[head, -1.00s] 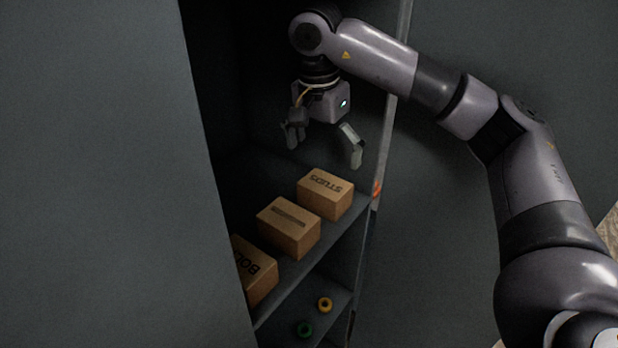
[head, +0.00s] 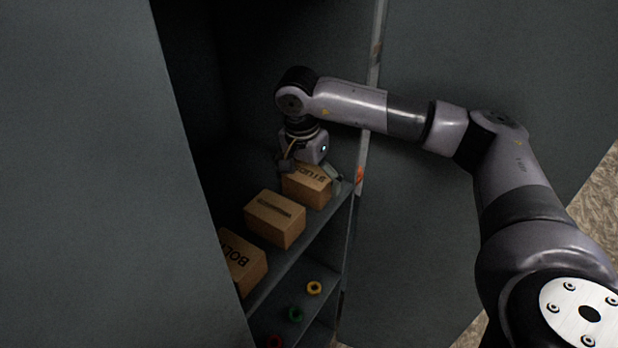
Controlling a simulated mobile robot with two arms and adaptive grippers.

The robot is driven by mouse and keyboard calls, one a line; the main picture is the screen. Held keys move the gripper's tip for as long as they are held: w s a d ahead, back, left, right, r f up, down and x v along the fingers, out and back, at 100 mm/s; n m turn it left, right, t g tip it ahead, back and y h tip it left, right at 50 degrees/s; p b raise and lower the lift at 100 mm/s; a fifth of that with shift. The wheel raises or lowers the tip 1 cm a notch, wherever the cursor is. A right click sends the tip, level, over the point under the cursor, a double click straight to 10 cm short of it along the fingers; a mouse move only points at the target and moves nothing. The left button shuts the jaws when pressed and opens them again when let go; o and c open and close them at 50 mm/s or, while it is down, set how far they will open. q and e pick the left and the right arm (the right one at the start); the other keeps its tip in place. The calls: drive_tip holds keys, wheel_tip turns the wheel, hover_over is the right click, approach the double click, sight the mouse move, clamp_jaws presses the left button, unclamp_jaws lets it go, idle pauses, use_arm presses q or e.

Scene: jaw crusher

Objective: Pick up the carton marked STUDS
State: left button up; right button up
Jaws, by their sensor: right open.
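The carton marked STUDS (head: 306,190) is a small brown box on the cabinet shelf, the farthest right of a row of three. Its lettering is partly covered by my right gripper. My right gripper (head: 308,174) points down at this carton, with its open fingers low at the left and right of the box top. I cannot tell whether the fingers touch the carton. My left gripper is not in view.
On the same shelf (head: 313,236) stand a carton with a dark strip (head: 274,219) and a carton marked BOLT (head: 241,262). Yellow (head: 314,288), green (head: 296,314) and red (head: 274,342) rings lie on the shelf below. Cabinet doors (head: 90,190) flank the opening.

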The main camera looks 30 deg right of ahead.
drive_tip(key=shift+d+f, duration=0.1)
drive_tip(key=shift+f, duration=0.25)
drive_tip(key=shift+c, duration=0.2)
drive_tip(key=shift+r, duration=0.1)
drive_tip(key=c, duration=1.5)
